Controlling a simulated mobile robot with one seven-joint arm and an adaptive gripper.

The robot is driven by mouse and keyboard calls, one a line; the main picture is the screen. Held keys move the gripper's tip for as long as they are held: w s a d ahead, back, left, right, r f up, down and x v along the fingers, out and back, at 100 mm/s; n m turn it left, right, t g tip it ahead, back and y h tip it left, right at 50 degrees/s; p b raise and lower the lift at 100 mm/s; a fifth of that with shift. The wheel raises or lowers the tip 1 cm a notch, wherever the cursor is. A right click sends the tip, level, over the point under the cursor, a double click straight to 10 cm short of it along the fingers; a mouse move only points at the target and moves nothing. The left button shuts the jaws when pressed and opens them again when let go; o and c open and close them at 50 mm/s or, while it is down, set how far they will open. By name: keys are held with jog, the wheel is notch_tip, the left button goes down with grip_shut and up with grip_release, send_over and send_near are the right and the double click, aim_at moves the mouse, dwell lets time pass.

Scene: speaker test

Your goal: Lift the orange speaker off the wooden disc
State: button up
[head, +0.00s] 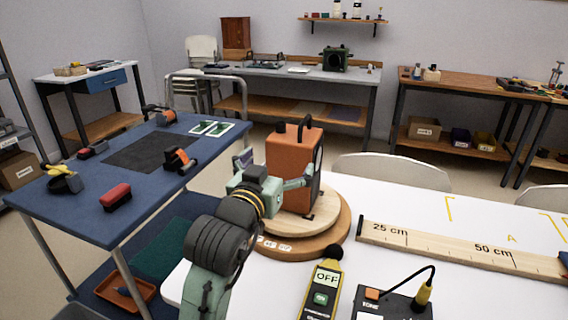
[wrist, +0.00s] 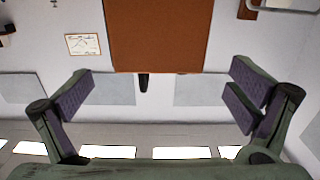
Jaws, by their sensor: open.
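The orange speaker (head: 284,152) stands upright on the round wooden disc (head: 328,222), with a black handle on top and a dark front facing right. The disc has two stacked tiers and white labels. My gripper (head: 270,170) is at the left side of the speaker, one finger showing near its side; contact cannot be told. In the wrist view, my gripper (wrist: 160,95) is open, its dark pads wide apart. The speaker's plain orange face (wrist: 157,38) shows at the top, centred between the fingers and seemingly beyond them. My arm hides part of the disc.
A wooden ruler board (head: 450,245) lies right of the disc on the white table (head: 410,195). A yellow meter (head: 321,290) and a dark box with a cable (head: 393,303) stand in front. A blue bench (head: 60,210) with tools is left.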

aim_at(292, 142)
jog(key=x, duration=0.3)
jog(key=shift+d, duration=0.1)
jog(key=x, duration=0.1)
jog(key=p+x, duration=0.1)
jog(key=x, duration=0.1)
jog(key=p+x, duration=0.1)
jog(key=shift+w+r, duration=0.15)
jog(key=shift+r, duration=0.1)
jog(key=shift+w+d+f+p, duration=0.2)
jog(key=shift+w+p, duration=0.15)
jog(key=shift+w, duration=0.2)
jog(key=shift+c, duration=0.5)
jog(key=c, duration=1.5)
jog(key=shift+r, duration=0.2)
jog(key=shift+c, duration=0.4)
jog(key=shift+r, duration=0.1)
